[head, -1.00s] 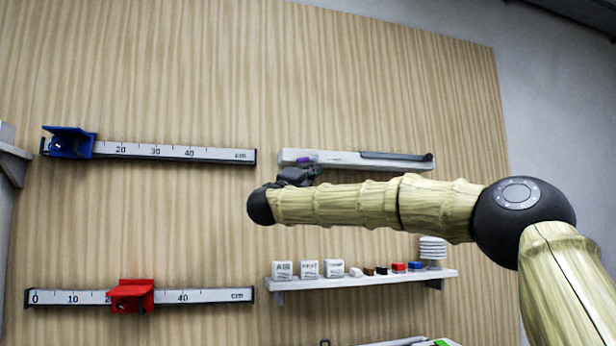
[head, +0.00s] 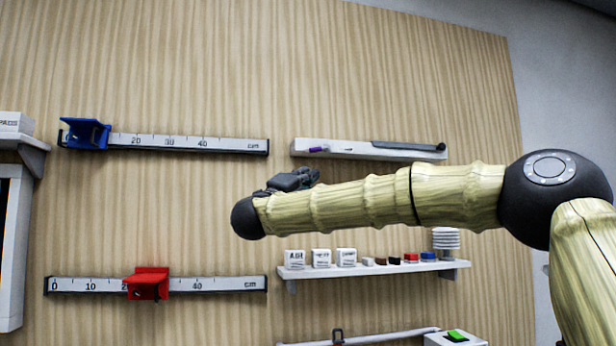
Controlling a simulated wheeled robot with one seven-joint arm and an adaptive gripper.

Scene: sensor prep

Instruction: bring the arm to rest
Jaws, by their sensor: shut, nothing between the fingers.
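My arm reaches in from the right and lies nearly level across the wooden wall panel (head: 380,60). My gripper (head: 293,180) is small and dark behind the far end of the arm, just below the left part of the upper white bar unit (head: 350,153). Its fingers are partly hidden and seem closed with nothing in them. The arm's dark round joint sits left of and below the gripper.
A blue slider (head: 85,133) sits on the upper ruler rail, a red slider (head: 148,283) on the lower one. A shelf (head: 400,271) below the arm holds white labelled blocks, small coloured pieces and a white stack. A green-switched box (head: 455,339) is at the bottom.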

